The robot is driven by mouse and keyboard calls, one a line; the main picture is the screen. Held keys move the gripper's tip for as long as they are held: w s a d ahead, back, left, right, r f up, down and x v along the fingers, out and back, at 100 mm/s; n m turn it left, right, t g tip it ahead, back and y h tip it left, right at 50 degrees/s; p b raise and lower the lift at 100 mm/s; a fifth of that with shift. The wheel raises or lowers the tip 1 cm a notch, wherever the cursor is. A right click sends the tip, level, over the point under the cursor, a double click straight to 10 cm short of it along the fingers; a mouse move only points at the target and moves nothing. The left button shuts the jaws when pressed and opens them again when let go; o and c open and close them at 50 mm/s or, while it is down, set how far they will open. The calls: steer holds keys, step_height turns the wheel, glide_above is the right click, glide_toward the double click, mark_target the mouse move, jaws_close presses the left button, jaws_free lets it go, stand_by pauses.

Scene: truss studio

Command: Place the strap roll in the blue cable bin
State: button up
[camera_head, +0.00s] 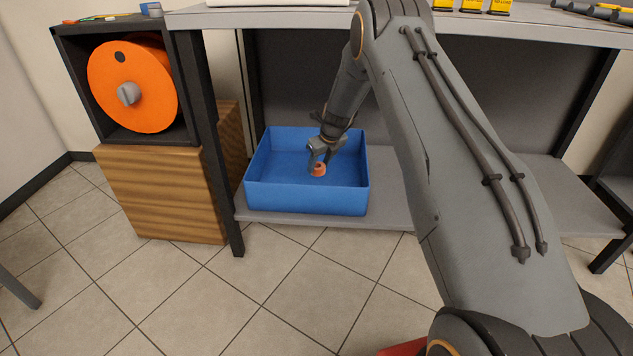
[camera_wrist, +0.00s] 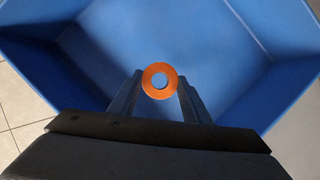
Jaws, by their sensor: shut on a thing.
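The strap roll is a small orange ring (camera_head: 318,169). My gripper (camera_head: 319,164) is shut on it and holds it inside the outline of the blue cable bin (camera_head: 306,198), towards its right half. In the wrist view the strap roll (camera_wrist: 159,81) sits between the two fingertips, its hole facing the camera, with the blue bin (camera_wrist: 245,30) all around it. The bin is open-topped and stands on the low grey shelf under the bench. I cannot tell whether the roll touches the bin floor. Nothing else shows in the bin.
The bench top (camera_head: 545,22) runs above the bin, with yellow-labelled items and dark rods on it. The bench leg (camera_head: 212,140) stands left of the bin, beside a wooden box (camera_head: 160,195) and a large orange reel (camera_head: 128,88). The tiled floor in front is clear.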

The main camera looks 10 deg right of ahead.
steer(key=shift+f+b, duration=1.1)
steer(key=shift+f, duration=2.5)
steer(key=shift+f, duration=0.15)
steer(key=o, duration=1)
